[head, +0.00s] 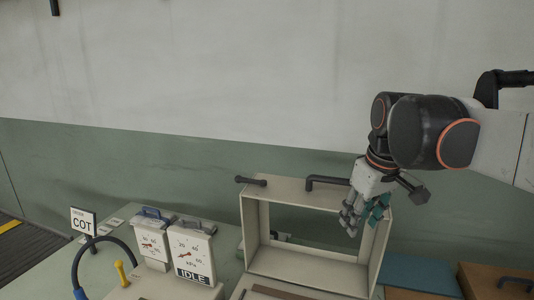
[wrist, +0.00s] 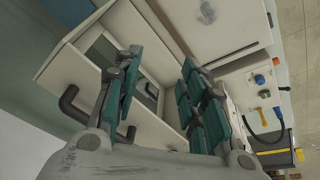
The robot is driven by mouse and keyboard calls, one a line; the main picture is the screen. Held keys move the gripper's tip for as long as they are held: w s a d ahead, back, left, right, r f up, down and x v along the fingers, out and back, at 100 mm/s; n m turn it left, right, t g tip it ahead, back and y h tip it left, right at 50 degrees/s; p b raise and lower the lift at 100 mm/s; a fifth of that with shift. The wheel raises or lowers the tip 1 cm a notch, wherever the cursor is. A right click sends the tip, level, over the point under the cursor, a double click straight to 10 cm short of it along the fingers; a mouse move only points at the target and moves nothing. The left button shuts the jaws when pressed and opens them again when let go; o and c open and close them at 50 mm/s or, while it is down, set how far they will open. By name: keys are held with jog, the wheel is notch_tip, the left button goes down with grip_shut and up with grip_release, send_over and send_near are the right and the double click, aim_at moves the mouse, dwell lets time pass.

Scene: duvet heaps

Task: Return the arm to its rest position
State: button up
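My gripper (head: 361,212) hangs from my arm at the right of the head view, in front of the upper right part of an open cream box frame (head: 256,236). In the wrist view, my gripper (wrist: 157,92) shows two teal-padded fingers spread apart, with nothing between them. The cream frame (wrist: 80,48) lies beyond the fingers there. My arm is bent and comes in from the right edge of the head view. Whether the fingers touch the frame cannot be told.
Black handles (head: 326,181) stick up from the frame's top. Left of it stand gauge boxes (head: 190,251) marked IDLE, a COT sign (head: 83,222), and a dark hose (head: 103,242). A blue panel (head: 420,273) and brown boxes (head: 495,282) are at lower right. The space above, before the wall, is clear.

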jog(key=s+f+m+t+b, duration=0.4)
jog(key=s+f+b, duration=0.1)
jog(key=s+f, duration=1)
notch_tip(320, 180, down, 4)
jog(key=shift+s+r+b, duration=0.25)
jog(key=shift+s+b, duration=0.05)
jog(key=shift+b, duration=0.1)
